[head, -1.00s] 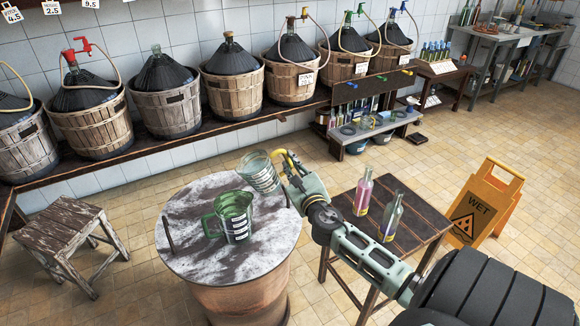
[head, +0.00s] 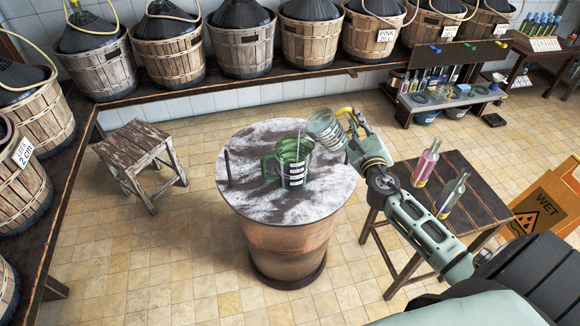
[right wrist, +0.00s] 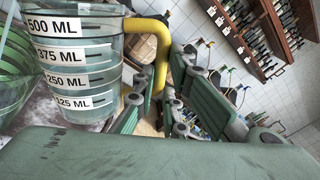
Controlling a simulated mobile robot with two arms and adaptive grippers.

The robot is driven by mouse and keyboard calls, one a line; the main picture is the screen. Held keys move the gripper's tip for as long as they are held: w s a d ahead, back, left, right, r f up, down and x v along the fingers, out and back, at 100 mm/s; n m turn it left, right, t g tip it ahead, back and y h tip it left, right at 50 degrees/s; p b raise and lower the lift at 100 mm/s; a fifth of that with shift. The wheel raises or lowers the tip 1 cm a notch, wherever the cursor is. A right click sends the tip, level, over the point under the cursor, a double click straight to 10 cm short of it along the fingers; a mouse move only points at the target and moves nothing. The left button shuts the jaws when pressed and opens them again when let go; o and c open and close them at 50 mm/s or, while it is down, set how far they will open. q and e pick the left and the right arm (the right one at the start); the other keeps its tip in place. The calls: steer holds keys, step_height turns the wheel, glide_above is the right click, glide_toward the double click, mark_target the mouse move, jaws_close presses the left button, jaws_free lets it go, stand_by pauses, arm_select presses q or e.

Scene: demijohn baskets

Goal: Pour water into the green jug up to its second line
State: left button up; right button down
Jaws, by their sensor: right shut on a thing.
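The green jug (head: 290,172) stands upright on the round barrel-like table (head: 245,200), its handle to the left and white line labels on its side. Its glass also shows at the left edge of the right wrist view (right wrist: 12,75). My right gripper (head: 350,122) is shut on the yellow handle (right wrist: 158,50) of a clear measuring jug (head: 326,133). That jug is held tilted to the left, above and right of the green jug. A thin pale streak drops from its lip towards the green jug's mouth. The water level in the green jug cannot be made out. My left gripper is out of view.
A thin dark upright rod (head: 227,167) stands at the round table's left edge. A wooden stool (head: 135,150) is on the left. Basketed demijohns line the wall bench.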

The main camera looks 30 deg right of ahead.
steer(key=shift+r, duration=0.25)
steer(key=shift+a+n+p, duration=0.1)
steer(key=shift+n+p, duration=0.2)
steer(key=shift+w, duration=0.1)
stand_by(0.4)
steer(key=shift+a+r+n+p, duration=0.1)
steer(key=shift+n+p, duration=0.2)
steer(key=shift+p, duration=0.05)
stand_by(0.3)
steer(key=shift+a+r+n+p, duration=0.1)
steer(key=shift+a+n+p, duration=0.05)
steer(key=shift+n+p, duration=0.2)
stand_by(0.4)
steer(key=shift+w+a+r+n+p, duration=0.1)
steer(key=shift+n+p, duration=0.15)
steer(key=shift+p, duration=0.25)
